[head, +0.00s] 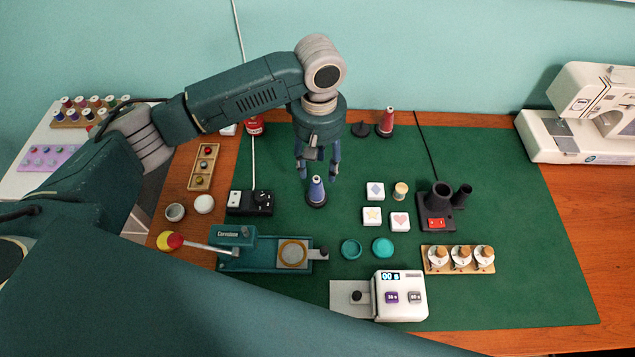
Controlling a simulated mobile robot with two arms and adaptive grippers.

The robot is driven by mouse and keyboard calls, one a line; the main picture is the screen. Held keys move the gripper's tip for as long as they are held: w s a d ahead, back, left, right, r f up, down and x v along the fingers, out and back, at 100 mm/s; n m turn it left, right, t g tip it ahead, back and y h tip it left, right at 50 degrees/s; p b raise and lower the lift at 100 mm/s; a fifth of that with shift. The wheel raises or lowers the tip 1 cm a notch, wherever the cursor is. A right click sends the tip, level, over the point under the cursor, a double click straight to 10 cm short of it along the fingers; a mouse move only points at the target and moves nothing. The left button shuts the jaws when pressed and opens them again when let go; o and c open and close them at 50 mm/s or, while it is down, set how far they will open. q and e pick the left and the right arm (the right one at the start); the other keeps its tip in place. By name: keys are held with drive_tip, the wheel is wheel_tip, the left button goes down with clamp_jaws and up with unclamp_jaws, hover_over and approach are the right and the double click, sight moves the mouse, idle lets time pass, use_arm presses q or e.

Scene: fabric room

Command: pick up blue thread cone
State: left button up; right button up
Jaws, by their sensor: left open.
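The blue thread cone (317,189) stands upright on a dark round base on the green mat (520,220), near the middle of the head view. My left gripper (318,174) points down with its fingers open around the upper part of the cone, one finger on each side. I cannot tell whether the fingers touch it. No right gripper shows; a large arm link of mine covers the lower left.
A black power box (240,202) stands just left of the cone. A teal press (250,252) is in front. A red cone (386,122) stands behind. The mat's right side is clear.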

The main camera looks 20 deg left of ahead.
sight(316, 178)
use_arm(q)
drive_tip(key=f, duration=0.2)
drive_tip(key=f+p, duration=0.1)
drive_tip(key=f, duration=0.3)
drive_tip(key=shift+w+a, duration=0.1)
drive_tip(key=shift+a, duration=0.25)
drive_tip(key=shift+f, duration=0.3)
use_arm(e)
drive_tip(key=shift+w+a+r, duration=0.3)
drive_tip(key=shift+w+r, duration=0.4)
drive_tip(key=shift+w, duration=0.2)
use_arm(q)
drive_tip(key=shift+c, duration=0.5)
use_arm(e)
drive_tip(key=shift+s, duration=0.1)
use_arm(q)
clamp_jaws()
use_arm(e)
drive_tip(key=shift+s+d, duration=0.1)
drive_tip(key=shift+s, duration=0.05)
